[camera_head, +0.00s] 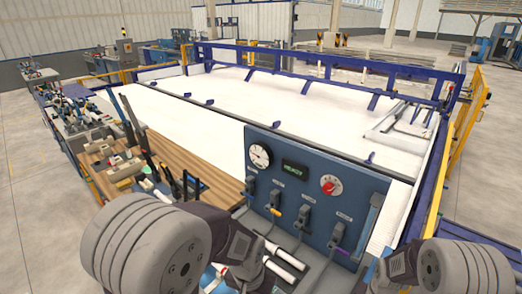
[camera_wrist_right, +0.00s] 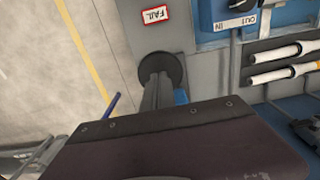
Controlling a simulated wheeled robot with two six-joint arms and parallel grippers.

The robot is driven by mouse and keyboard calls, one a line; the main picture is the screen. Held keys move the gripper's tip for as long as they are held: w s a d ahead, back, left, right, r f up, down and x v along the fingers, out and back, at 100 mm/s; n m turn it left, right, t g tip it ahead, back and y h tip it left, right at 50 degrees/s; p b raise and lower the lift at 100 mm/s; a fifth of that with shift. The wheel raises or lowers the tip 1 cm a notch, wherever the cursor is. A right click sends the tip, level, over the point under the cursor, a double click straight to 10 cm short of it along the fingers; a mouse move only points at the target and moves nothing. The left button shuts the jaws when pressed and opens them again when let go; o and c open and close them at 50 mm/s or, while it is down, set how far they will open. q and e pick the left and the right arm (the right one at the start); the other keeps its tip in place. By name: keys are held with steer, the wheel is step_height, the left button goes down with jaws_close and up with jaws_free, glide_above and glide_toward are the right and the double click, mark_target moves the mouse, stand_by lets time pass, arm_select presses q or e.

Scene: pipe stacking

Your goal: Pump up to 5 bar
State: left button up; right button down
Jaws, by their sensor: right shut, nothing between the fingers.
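A blue panel (camera_head: 310,200) in the head view carries a round white gauge (camera_head: 260,156), a small display with green text (camera_head: 293,169) and a red knob on a white disc (camera_head: 331,185). The gauge reading is too small to tell. In the right wrist view my right gripper (camera_wrist_right: 160,85) is shut and empty. Its fingers point at a dark round part (camera_wrist_right: 161,68) below a FAIL label (camera_wrist_right: 155,15); I cannot tell whether they touch. A blue switch marked IN and OUT (camera_wrist_right: 232,12) is at the upper right. My left gripper (camera_head: 245,265) is partly visible at the bottom; its fingertips are unclear.
Several dark plugs (camera_head: 308,214) line the panel's lower front. White pipe pieces (camera_wrist_right: 285,75) lie to the right in the wrist view. A wooden bench (camera_head: 160,160) with tools stands left of the panel. A large white table (camera_head: 270,105) with blue rails lies behind.

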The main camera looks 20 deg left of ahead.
arm_select(q)
steer(key=shift+r, duration=0.1)
arm_select(e)
steer(key=shift+s+r, duration=0.1)
steer(key=shift+r, duration=0.05)
arm_select(q)
steer(key=shift+b, duration=0.3)
